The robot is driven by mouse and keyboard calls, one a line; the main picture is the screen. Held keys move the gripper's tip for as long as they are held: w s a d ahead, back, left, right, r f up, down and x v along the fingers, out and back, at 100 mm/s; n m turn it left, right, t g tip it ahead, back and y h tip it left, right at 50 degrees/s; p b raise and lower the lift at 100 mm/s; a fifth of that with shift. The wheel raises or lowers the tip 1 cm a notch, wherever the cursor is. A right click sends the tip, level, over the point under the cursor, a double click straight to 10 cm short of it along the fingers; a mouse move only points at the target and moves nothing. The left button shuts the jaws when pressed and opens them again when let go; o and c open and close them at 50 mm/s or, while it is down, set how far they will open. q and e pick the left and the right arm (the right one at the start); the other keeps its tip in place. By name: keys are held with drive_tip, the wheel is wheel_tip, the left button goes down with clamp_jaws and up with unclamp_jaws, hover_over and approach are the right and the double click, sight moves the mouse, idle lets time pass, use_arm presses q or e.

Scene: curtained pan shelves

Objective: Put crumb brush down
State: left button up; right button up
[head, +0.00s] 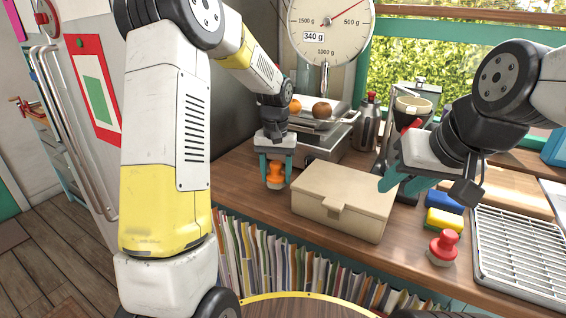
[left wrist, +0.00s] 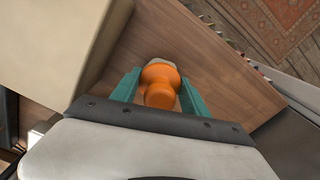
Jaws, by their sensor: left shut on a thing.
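The crumb brush (head: 275,181) has an orange knobbed handle and a pale lower end. My left gripper (head: 275,172) is shut on it, with one teal finger on each side of the handle. It is upright, low over the wooden counter, left of the beige box; I cannot tell whether its bottom touches the wood. In the left wrist view the orange handle (left wrist: 160,88) sits between the fingers of my left gripper (left wrist: 158,92). My right gripper (head: 398,182) is over the counter right of the box, holding nothing that I can see; its finger gap is unclear.
The beige lidded box (head: 340,200) stands just right of the brush. A scale (head: 320,143) with round fruit stands behind. A red-knobbed brush (head: 442,248), yellow and blue blocks and a metal rack (head: 520,255) are at right. Books (head: 265,255) fill the shelf below the counter's front edge.

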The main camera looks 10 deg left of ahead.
sight(276, 162)
use_arm(q)
drive_tip(key=shift+f, duration=0.35)
drive_tip(key=shift+f, duration=0.65)
drive_tip(key=shift+f, duration=0.25)
idle(0.4)
drive_tip(key=o, duration=1.3)
wheel_tip(276, 162, up, 8)
drive_tip(key=shift+f, duration=0.1)
